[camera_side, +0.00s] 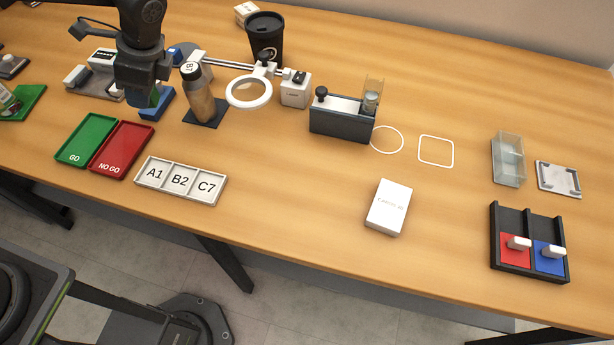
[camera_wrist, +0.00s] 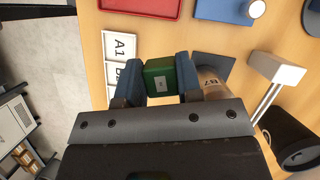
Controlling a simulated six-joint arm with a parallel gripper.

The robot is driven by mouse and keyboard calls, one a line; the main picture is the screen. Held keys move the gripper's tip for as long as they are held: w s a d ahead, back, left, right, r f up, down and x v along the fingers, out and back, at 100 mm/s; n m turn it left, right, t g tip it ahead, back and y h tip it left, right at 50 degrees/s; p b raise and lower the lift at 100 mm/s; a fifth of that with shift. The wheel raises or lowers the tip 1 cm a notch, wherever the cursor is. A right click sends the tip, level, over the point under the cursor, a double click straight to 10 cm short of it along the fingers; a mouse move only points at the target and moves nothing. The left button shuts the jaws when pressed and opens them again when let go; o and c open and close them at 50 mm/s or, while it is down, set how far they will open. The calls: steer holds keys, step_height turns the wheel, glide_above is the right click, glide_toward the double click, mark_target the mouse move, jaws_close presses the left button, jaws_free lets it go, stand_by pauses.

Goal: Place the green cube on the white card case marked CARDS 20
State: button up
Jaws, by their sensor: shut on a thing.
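My gripper (camera_side: 152,102) is at the left of the bench in the side view, its blue fingers above the wood behind the red tray. In the wrist view the green cube (camera_wrist: 160,79) sits between the two blue fingers, with a small pale label on its face; my gripper is shut on it. The cube cannot be made out in the side view. The white card case (camera_side: 389,207) lies flat at the front middle of the bench, well to the right of my gripper. Its top is bare apart from small print. It is not in the wrist view.
Between them stand a bottle (camera_side: 198,97) on a dark base, a magnifier ring (camera_side: 249,93) on an arm, and a dark box (camera_side: 341,122) with a clear tube. The A1-B2-C7 tray (camera_side: 181,181) lies in front. Bare wood surrounds the card case.

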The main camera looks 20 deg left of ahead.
steer(key=w+d+n+g+h, duration=0.1)
steer(key=w+d+n+g, duration=0.1)
steer(key=d+n, duration=0.5)
steer(key=n+t+h, duration=0.2)
steer(key=n+h, duration=0.5)
steer(key=n, duration=1.4)
glide_above(398, 226)
steer(key=a, duration=0.1)
steer(key=f, duration=0.4)
steer(key=shift+w+a+f, duration=0.15)
steer(key=shift+w+a, duration=0.05)
steer(key=shift+w, duration=0.1)
steer(key=shift+f+h, duration=0.3)
steer(key=shift+f, duration=1.7)
steer(key=shift+f, duration=0.2)
steer(key=o, duration=0.9)
steer(key=shift+r, duration=0.1)
